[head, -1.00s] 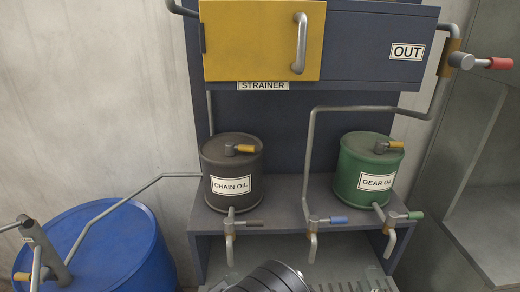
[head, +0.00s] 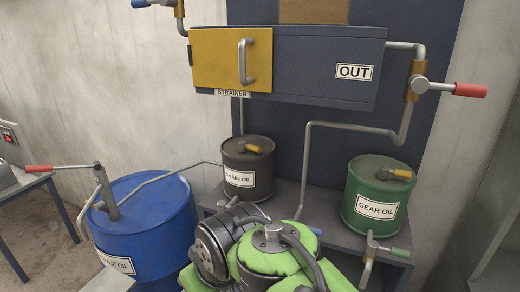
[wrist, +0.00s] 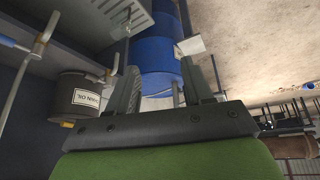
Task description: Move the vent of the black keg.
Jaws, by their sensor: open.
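The black keg (head: 248,182) labelled CHAIN OIL stands on a shelf, partly behind my arm in the head view. Its vent (head: 253,148), a small lever with a yellow grip, lies on the lid and points right. The wrist view shows the keg (wrist: 88,95) upside down at the left, with the yellow vent grip (wrist: 67,124) at its lid edge. My gripper (wrist: 161,63) is open and empty, beside the keg and apart from it. The head view does not show the fingers; my green arm covers that area.
A green GEAR OIL keg (head: 375,195) with its own yellow-gripped vent stands to the right. A blue drum (head: 150,220) with a red-handled pump stands to the left. The strainer box (head: 320,65) hangs above, and pipes (head: 305,165) run between the kegs. Open air lies left of the black keg.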

